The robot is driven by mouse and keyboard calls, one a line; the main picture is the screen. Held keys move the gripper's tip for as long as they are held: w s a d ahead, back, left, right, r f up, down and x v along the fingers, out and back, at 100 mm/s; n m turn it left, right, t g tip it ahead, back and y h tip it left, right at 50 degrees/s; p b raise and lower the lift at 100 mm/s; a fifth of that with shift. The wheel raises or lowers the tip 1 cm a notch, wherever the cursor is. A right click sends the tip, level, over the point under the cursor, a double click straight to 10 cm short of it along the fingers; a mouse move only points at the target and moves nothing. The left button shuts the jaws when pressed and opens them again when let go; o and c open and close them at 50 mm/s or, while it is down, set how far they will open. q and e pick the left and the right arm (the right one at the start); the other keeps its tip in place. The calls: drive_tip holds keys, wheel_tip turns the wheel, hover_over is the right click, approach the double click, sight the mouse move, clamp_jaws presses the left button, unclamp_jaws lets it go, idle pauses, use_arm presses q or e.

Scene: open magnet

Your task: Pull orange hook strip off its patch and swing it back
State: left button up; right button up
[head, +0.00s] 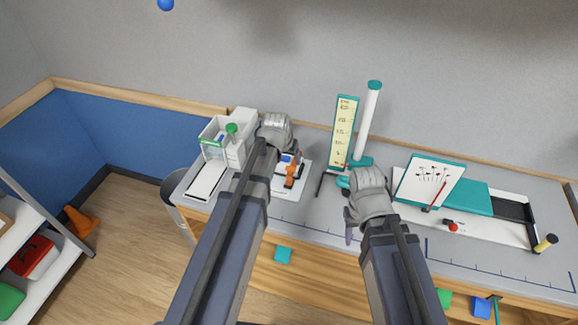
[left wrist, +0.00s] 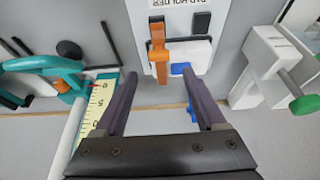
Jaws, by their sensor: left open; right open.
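The orange hook strip (head: 290,174) lies on a white board (head: 305,182) on the bench. In the left wrist view the strip (left wrist: 158,50) runs lengthwise over the white board (left wrist: 200,57), with a dark patch at its far end and its near end reaching past the board's edge. A blue tab (left wrist: 180,69) sits beside it. My left gripper (left wrist: 158,88) is open and empty, its two fingers on either side of the strip's line, apart from it. In the head view my left gripper (head: 290,147) is just behind the strip. My right gripper (head: 352,212) is open over the bench.
A white box device with a green knob (head: 231,128) stands left of the board. A teal-framed scale (head: 343,132) and white column (head: 367,125) stand to the right. A tilted white panel (head: 428,180) is further right. Bare bench lies in front of the board.

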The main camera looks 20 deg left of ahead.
sight(290, 167)
use_arm(q)
drive_tip(key=b+x, duration=0.6)
drive_tip(key=x, duration=0.1)
drive_tip(key=shift+c, duration=0.2)
clamp_jaws()
idle(0.4)
idle(0.8)
